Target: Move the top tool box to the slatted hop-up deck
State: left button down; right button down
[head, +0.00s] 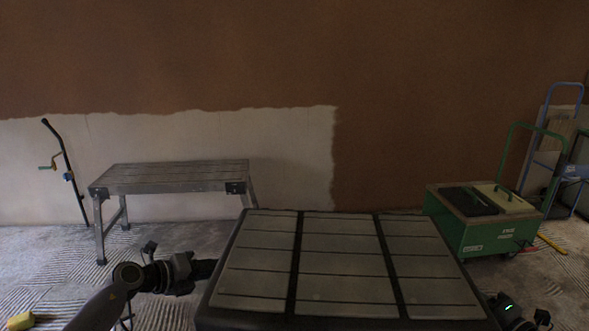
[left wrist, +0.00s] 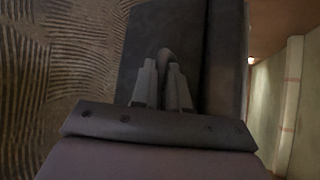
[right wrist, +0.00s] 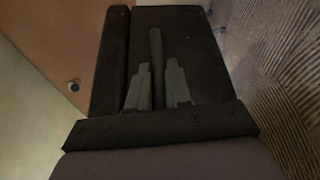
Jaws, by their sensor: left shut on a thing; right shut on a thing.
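The tool box (head: 340,268) fills the lower middle of the head view, with a dark rim and pale ribbed lid panels. My left gripper (head: 205,270) is at its left side and is shut on it; the left wrist view shows the fingers (left wrist: 165,85) closed on a handle on the dark side wall. My right gripper (right wrist: 157,85) is shut on a similar handle at the opposite side, in the right wrist view. The slatted hop-up deck (head: 170,177) stands on metal legs beyond the box, to the left, and its visible top is bare.
A green cart (head: 480,238) with a dark item on top stands at the right, near a blue hand truck (head: 548,140). A black pole (head: 65,170) leans on the wall at the left. A yellow block (head: 20,321) lies on the floor at lower left.

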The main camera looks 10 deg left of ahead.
aim_at(193, 172)
jog(key=i+u, duration=0.3)
jog(key=i, duration=0.15)
jog(key=i+l+u, duration=0.1)
jog(key=i+u, duration=0.2)
jog(key=i, duration=0.65)
jog(key=i+u, duration=0.5)
jog(key=i, duration=0.4)
jog(key=i+l+u, duration=0.15)
jog(key=i+u, duration=0.2)
jog(key=i, duration=0.55)
jog(key=i+z, duration=0.1)
jog(key=z, duration=0.3)
